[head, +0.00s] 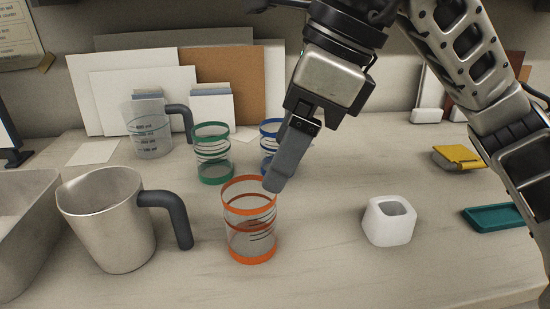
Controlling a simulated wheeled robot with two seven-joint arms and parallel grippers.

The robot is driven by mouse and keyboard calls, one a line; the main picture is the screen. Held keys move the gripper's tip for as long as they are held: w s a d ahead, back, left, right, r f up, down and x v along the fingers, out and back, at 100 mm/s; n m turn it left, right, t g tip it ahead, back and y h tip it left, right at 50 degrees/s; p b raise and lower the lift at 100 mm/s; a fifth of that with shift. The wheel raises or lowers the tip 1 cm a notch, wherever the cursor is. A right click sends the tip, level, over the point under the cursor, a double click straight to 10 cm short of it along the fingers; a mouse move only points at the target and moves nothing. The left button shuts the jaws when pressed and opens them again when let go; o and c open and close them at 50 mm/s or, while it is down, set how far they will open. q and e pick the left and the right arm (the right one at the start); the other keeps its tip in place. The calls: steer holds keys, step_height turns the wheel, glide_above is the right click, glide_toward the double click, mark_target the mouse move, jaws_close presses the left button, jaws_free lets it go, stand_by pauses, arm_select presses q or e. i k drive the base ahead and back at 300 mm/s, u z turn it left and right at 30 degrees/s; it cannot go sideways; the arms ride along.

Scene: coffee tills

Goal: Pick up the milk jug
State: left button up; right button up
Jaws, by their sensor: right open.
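The steel milk jug (108,225) stands upright on the counter at the left front, its dark handle (172,215) pointing right. My right gripper (277,181) comes down from the top middle, to the right of the jug and apart from it. It is open with nothing seen in it; one finger hides most of the other. Its fingertip overlaps the right rim of the orange-banded glass (250,232) in the picture; I cannot tell if they touch. My left gripper is not in view.
A clear measuring jug (148,135), a green-banded glass (211,155) and a blue-banded glass (268,145) stand behind. A metal bin (28,225) edges the left. A white cup (389,222), a teal tray (492,218) and a yellow-topped item (460,158) lie right.

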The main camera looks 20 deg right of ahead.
mark_target(108, 210)
steer(key=k, duration=1)
